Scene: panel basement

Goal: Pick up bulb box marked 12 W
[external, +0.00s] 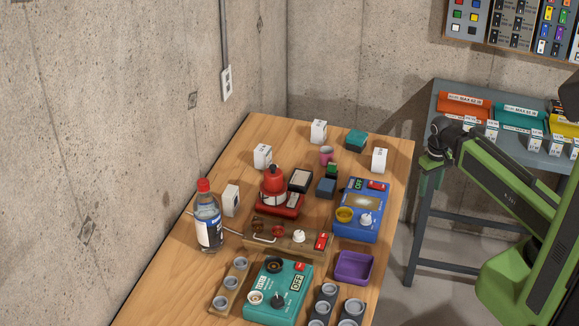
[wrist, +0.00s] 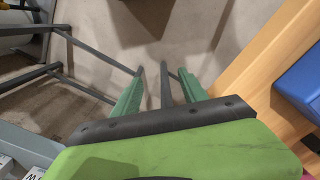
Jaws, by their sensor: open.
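Several white bulb boxes stand on the wooden table: one at the back (external: 318,131), one at the back right (external: 379,160), one at the left (external: 263,157) and one near the bottle (external: 231,200). More small white boxes (external: 491,130) stand along the front of the grey bench. Their prints are too small to read, so I cannot tell which is marked 12 W. My gripper (external: 429,164) is open and empty in the gap between table and bench. In the wrist view, its green fingers (wrist: 160,88) are apart above the floor, and part of a white box (wrist: 35,174) shows at the lower left.
The grey bench (external: 436,100) carries orange, teal and yellow bins. The wooden table (external: 390,215) holds a blue device (external: 358,215), a teal device (external: 277,290), a red lamp (external: 274,185), a purple tray (external: 354,267) and a bottle (external: 208,220). A concrete wall stands behind.

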